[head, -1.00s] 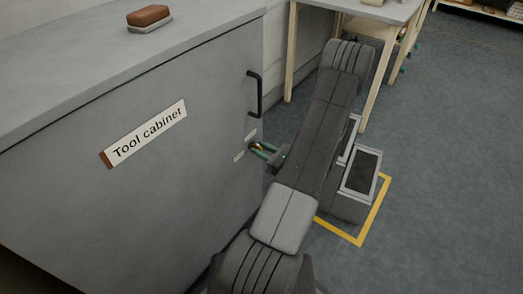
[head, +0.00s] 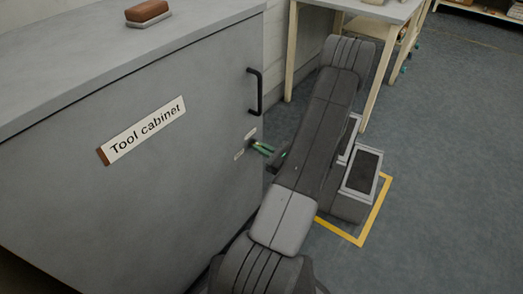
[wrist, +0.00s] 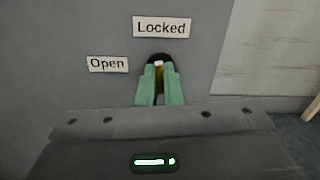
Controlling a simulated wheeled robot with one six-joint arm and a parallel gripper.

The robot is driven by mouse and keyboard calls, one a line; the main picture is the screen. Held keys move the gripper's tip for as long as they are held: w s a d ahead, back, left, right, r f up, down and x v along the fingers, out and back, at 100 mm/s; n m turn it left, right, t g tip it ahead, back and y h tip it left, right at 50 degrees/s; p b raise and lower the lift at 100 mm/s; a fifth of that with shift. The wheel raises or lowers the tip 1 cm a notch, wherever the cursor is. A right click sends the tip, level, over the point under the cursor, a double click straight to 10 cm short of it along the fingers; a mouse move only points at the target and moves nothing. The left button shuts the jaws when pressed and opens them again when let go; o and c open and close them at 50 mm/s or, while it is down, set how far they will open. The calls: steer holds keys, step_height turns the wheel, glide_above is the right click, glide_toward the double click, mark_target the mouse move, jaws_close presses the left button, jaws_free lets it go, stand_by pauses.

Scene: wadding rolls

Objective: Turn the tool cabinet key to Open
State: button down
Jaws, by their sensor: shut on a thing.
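The grey tool cabinet (head: 150,190) fills the left of the head view, with its "Tool cabinet" label on the door. In the wrist view, a small brass key (wrist: 159,70) stands in a dark lock (wrist: 158,58) on the door. The "Locked" label (wrist: 162,27) is above the lock and the "Open" label (wrist: 107,63) is to its left. The key looks upright, in line with "Locked". My gripper (wrist: 159,86) has its green fingers shut on the key; they hide most of it. In the head view my gripper (head: 262,148) is at the lock, below the handle.
A black door handle (head: 256,92) stands out above the lock. A brown block (head: 147,11) lies on the cabinet top. A pale wooden table (head: 370,12) stands behind my arm. A yellow floor line (head: 362,239) and open floor are at the right.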

steer(key=n+b, duration=0.1)
steer(key=b, duration=0.1)
steer(key=n+b, duration=0.3)
steer(key=n, duration=0.1)
steer(key=shift+f+b, duration=0.3)
steer(key=shift+b, duration=0.1)
steer(key=n+b, duration=0.5)
steer(key=b, duration=0.1)
steer(key=shift+s+a+n, duration=0.1)
steer(key=shift+s+n, duration=0.05)
steer(key=shift+n, duration=0.25)
steer(key=n+b, duration=0.1)
steer(key=n, duration=0.1)
steer(key=shift+r+n, duration=0.1)
steer(key=shift+n, duration=1.7)
steer(key=c, duration=1.6)
jaws_free()
